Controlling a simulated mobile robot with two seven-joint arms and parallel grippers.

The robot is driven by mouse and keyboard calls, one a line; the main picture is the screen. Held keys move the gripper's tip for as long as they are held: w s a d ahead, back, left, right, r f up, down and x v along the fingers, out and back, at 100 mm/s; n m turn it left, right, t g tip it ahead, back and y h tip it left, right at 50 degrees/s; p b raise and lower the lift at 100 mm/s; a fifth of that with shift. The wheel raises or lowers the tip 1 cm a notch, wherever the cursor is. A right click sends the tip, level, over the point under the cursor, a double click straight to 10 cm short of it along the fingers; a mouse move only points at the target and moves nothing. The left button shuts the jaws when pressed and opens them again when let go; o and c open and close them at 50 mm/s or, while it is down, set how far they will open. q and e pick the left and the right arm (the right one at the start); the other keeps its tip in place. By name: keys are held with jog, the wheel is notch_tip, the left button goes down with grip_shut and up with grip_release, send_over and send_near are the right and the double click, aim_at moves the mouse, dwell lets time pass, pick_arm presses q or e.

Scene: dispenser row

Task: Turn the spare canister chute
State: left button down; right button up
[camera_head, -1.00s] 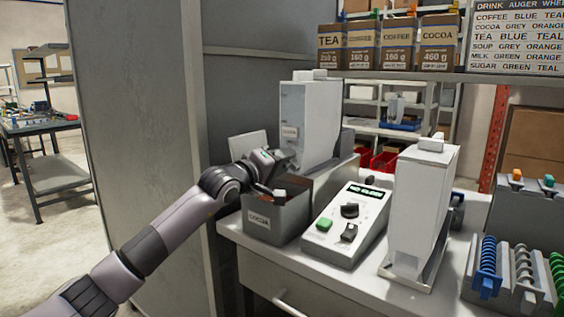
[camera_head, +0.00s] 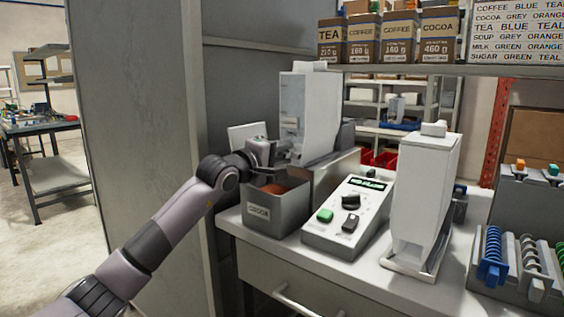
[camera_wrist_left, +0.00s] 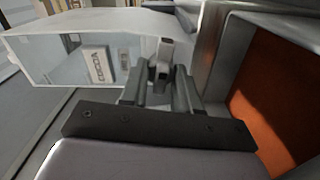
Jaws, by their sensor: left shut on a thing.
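A white canister (camera_head: 308,112) stands at the back left of the counter. In the left wrist view its clear side and COCOA label (camera_wrist_left: 97,66) show at the upper left. My left gripper (camera_head: 273,170) is at the low front of this canister, above the bin. In the left wrist view the gripper (camera_wrist_left: 161,82) is shut on a small light grey piece (camera_wrist_left: 163,52), apparently the chute; the fingers hide part of it. A second white canister (camera_head: 424,190) stands upright on the counter at the right, apart from the gripper. My right gripper is not in view.
A grey bin (camera_head: 276,219) labelled COCOA holds brown powder under my left gripper. A control box (camera_head: 347,216) with a green button stands beside it. Coloured augers (camera_head: 515,262) stand at the right. A tall grey panel (camera_head: 135,130) is at the left.

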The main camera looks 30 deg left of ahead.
pick_arm(q)
jog(key=n+b, duration=0.1)
jog(key=n, duration=0.1)
jog(key=n+b, duration=0.1)
jog(key=n, duration=0.1)
jog(key=shift+f+n, duration=0.2)
jog(key=shift+n, duration=0.1)
jog(key=n, duration=0.2)
jog(key=shift+n+b, duration=0.35)
jog(key=shift+n, duration=0.05)
jog(key=n, duration=0.2)
jog(key=shift+n, duration=0.4)
jog(key=n, duration=0.4)
jog(key=shift+d, duration=0.15)
jog(key=n+p, duration=0.1)
jog(key=n, duration=0.4)
jog(key=shift+f, duration=0.1)
jog(key=shift+d+n, duration=0.1)
jog(key=shift+n, duration=0.3)
jog(key=c, duration=1.2)
grip_release()
jog(key=shift+o, duration=0.2)
